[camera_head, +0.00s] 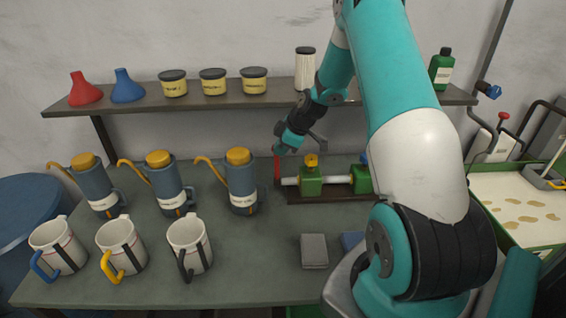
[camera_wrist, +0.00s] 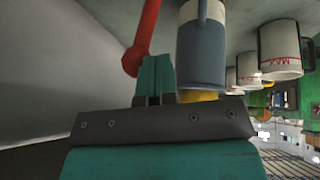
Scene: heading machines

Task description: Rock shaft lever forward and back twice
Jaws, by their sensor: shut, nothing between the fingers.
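The red shaft lever (camera_head: 277,171) stands about upright at the left end of the shaft fixture on the bench. The fixture has a pale shaft (camera_head: 337,180), green bearing blocks (camera_head: 311,181) and a yellow cap on the left block. My gripper (camera_head: 283,149) is at the lever's top end. In the wrist view the closed teal fingers (camera_wrist: 157,72) are right beside the lever's round end (camera_wrist: 130,62), with nothing between them. I cannot tell whether they touch the lever. My arm hides part of the fixture's right side.
Several blue oil cans (camera_head: 241,182) with orange lids stand left of the fixture, the closest also in the wrist view (camera_wrist: 202,50). White measuring jugs (camera_head: 189,245) stand in front. A shelf (camera_head: 220,104) with jars runs behind. A grey block (camera_head: 314,251) lies front centre.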

